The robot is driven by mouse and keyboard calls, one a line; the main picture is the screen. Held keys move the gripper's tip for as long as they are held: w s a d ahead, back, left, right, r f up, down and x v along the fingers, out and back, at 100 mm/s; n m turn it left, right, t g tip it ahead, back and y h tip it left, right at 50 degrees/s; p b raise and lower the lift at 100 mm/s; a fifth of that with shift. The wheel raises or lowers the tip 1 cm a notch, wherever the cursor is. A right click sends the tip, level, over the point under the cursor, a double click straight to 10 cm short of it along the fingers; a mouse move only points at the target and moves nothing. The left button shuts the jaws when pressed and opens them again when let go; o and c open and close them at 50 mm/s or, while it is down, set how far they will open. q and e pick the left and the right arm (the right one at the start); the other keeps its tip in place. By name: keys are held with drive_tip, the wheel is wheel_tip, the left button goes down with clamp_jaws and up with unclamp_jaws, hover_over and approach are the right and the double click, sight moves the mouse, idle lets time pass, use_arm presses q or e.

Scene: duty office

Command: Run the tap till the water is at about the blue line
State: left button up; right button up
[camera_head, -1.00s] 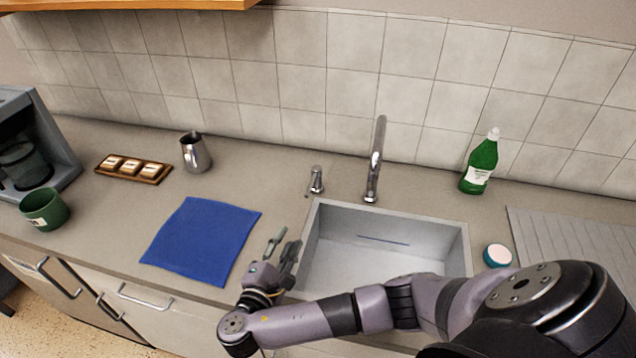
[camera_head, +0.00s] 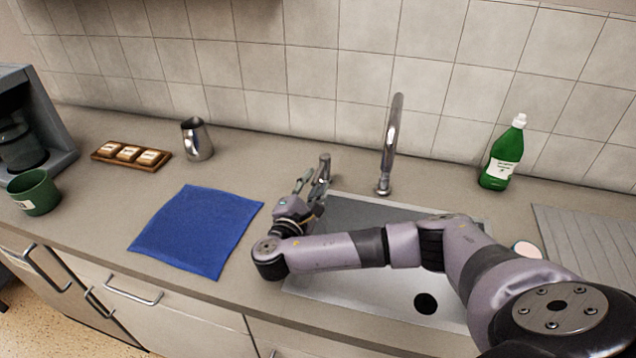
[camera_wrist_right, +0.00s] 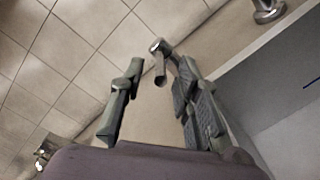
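The sink (camera_head: 380,288) is set in the counter, with a dark drain (camera_head: 426,303); no water can be made out. The curved spout (camera_head: 391,145) stands behind it. The short tap handle (camera_head: 324,168) stands left of the spout. My right gripper (camera_head: 312,184) is open at the handle. In the right wrist view its fingers (camera_wrist_right: 158,80) are spread, with the handle (camera_wrist_right: 160,60) between the tips, no clear contact visible. A bit of the blue line (camera_wrist_right: 312,83) shows at that view's right edge; my arm hides it in the head view. My left gripper is out of view.
A blue cloth (camera_head: 197,230) lies left of the sink. A metal jug (camera_head: 197,139), wooden tray (camera_head: 130,154), green mug (camera_head: 34,192) and coffee machine (camera_head: 30,125) are further left. A green bottle (camera_head: 503,155) and ribbed drainer (camera_head: 590,240) are right.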

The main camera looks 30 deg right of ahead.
sight(316, 177)
drive_tip(key=b+x, duration=0.1)
drive_tip(key=x, duration=0.2)
drive_tip(key=shift+f, duration=0.15)
drive_tip(key=shift+w+d, duration=0.4)
drive_tip(key=shift+d, duration=0.05)
drive_tip(key=c, duration=0.7)
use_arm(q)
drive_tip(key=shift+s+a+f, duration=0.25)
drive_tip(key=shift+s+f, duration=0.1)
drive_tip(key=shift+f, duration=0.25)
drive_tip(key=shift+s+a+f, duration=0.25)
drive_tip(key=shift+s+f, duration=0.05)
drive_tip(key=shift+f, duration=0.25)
use_arm(e)
clamp_jaws()
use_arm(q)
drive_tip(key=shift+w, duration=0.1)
